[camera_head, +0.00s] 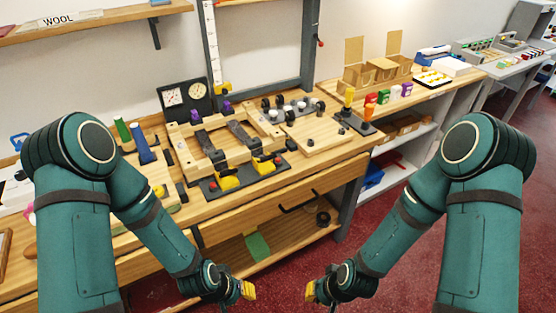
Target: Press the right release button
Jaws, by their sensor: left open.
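A wooden frame fixture (185,152) stands on the workbench, with two dark straps or bars across it. At its front is a dark base plate (243,179) with two yellow blocks (229,182). A small red button (277,160) shows at the right end of this plate, and another red button (213,185) at the left end. My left gripper (248,290), with yellow fingertips, is open in front of the bench and below its top. My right gripper (311,291) is just right of it, also away from the bench; its jaw opening is too small to make out. Neither touches the fixture.
Red floor lies clear at right.

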